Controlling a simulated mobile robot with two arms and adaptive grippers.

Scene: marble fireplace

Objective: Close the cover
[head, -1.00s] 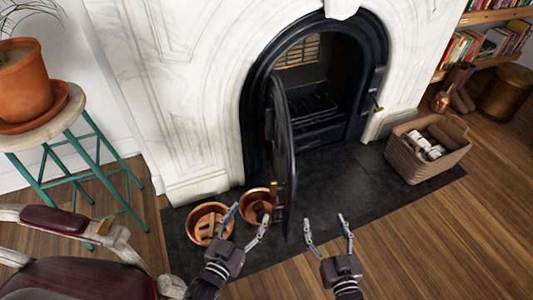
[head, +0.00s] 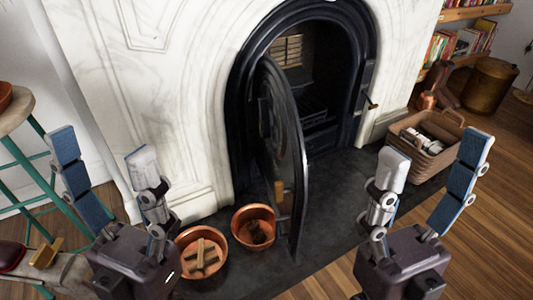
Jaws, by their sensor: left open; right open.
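The cover is a dark arched metal door (head: 282,150) on the fireplace (head: 320,90). It stands open, hinged on the left side of the opening and swung outward over the hearth. My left gripper (head: 104,165) is open and empty at the lower left, in front of the white marble and left of the copper pots. My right gripper (head: 432,172) is open and empty at the lower right, to the right of the door and apart from it.
Two copper pots, one with wood pieces (head: 203,257) and one beside it (head: 253,226), sit on the dark hearth slab (head: 345,205) left of the door. A wicker basket (head: 420,160) stands right of the opening. A teal-legged stool (head: 25,155) is at the left.

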